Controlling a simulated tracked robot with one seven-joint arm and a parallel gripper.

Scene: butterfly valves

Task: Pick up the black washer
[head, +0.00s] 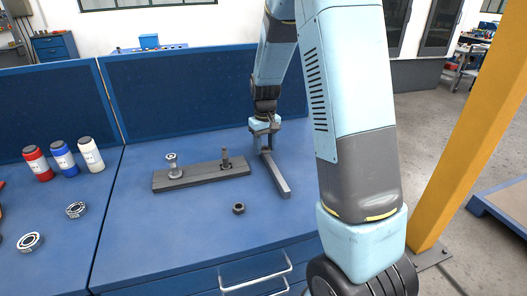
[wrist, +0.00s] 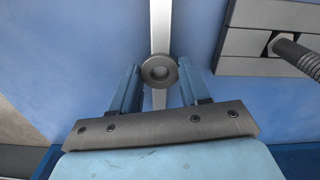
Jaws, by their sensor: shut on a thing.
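The black washer (wrist: 168,81) is a dark round ring with a hole in its middle, seen between my fingertips in the wrist view. My gripper (wrist: 159,66) is shut on the washer, with one finger at each side of it. In the head view my gripper (head: 266,150) is over the right part of the blue bench, at the far end of a grey bar. I cannot make out the washer in the head view. In the wrist view the grey bar (wrist: 160,22) runs behind the washer; the gap between them is unclear.
The grey bar (head: 279,183) lies right of a dark board (head: 200,175) with two upright bolts (head: 174,168) (head: 226,160). A dark nut (head: 239,208) lies in front. Bottles (head: 63,158) and ring-shaped parts (head: 30,241) are on the left. The bench's front middle is mostly clear.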

